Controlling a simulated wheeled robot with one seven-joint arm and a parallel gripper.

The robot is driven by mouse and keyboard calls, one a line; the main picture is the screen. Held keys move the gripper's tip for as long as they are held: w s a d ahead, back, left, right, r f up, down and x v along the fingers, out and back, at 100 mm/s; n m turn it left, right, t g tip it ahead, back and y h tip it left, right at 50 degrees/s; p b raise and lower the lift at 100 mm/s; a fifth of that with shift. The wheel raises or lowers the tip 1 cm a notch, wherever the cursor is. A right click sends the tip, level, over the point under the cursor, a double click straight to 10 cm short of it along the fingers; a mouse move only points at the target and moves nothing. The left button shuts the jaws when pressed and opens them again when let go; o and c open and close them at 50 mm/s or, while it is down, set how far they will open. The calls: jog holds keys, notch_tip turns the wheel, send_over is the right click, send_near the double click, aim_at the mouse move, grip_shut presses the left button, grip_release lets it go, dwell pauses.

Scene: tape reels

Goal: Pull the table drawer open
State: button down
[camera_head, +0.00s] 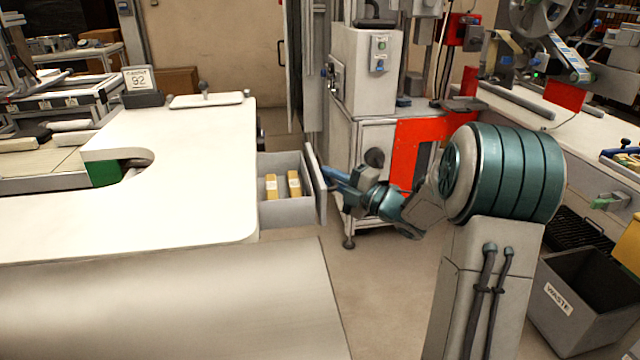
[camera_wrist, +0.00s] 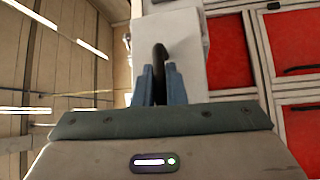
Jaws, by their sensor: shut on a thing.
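The table drawer (camera_head: 287,212) stands out from the right side of the white table (camera_head: 190,215). Its grey box is open at the top, and two yellow packs (camera_head: 271,187) with pale labels lie inside. My gripper (camera_head: 328,178) is at the outer face of the drawer front (camera_head: 316,185). In the wrist view its two blue fingers (camera_wrist: 160,84) are shut on the dark drawer handle (camera_wrist: 160,55), with the pale drawer front (camera_wrist: 182,45) behind it. The exact grip is too small to see in the head view.
A grey waste bin (camera_head: 575,295) stands on the floor at the lower right. A machine cabinet with a red panel (camera_head: 408,150) stands behind my arm. The floor right of the drawer is clear up to my arm.

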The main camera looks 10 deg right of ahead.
jog(key=d, duration=0.5)
jog(key=shift+s+d+b, duration=0.1)
jog(key=shift+d+b, duration=0.1)
jog(key=shift+b, duration=0.15)
jog(key=c, duration=1.8)
grip_release()
jog(key=shift+o, duration=0.2)
jog(key=p+v, duration=0.1)
jog(key=v, duration=1.3)
